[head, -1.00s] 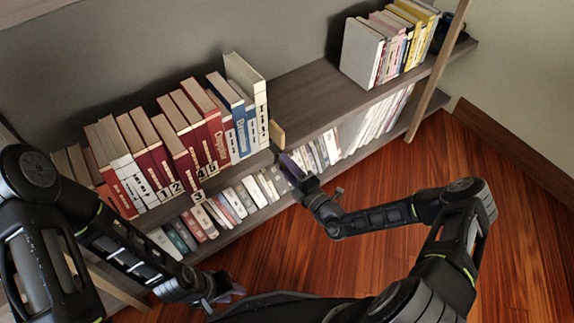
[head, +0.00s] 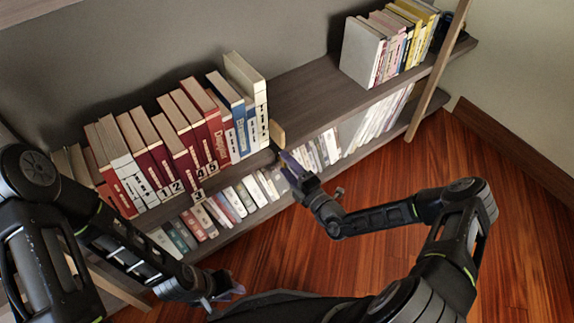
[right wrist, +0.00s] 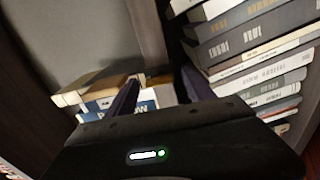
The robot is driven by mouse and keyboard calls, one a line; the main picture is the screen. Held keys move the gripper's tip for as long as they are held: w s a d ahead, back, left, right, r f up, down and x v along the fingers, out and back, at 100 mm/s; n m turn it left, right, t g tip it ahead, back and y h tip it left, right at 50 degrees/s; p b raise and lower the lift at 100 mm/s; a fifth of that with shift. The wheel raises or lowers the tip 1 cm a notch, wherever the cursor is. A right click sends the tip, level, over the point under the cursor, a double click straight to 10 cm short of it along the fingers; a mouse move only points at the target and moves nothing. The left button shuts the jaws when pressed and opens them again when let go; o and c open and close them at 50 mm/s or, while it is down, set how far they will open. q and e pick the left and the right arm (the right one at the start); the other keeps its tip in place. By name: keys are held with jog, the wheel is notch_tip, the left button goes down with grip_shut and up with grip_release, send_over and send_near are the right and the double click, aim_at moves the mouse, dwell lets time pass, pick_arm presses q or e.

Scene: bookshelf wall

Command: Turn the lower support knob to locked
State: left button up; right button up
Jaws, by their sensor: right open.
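I cannot make out the support knob in either view; a small dark piece (head: 275,148) at the upper shelf's front edge, by the wooden bookend, is too small to identify. My right gripper (head: 289,161) is at the front edge of the upper shelf, just beside that piece. In the right wrist view its two dark fingers (right wrist: 160,93) are apart with nothing held between them; books and a shelf board show beyond. My left gripper (head: 228,290) hangs low above the floor, away from the shelves, and its jaw opening is unclear.
A row of books (head: 195,135) with number tags stands on the upper shelf (head: 310,95), ended by a tan bookend (head: 277,133). More books (head: 225,205) fill the lower shelf under my right gripper. The wooden floor (head: 400,165) is clear at right.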

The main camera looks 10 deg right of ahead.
jog(key=p+v, duration=0.1)
jog(key=v, duration=0.6)
jog(key=shift+s, duration=0.25)
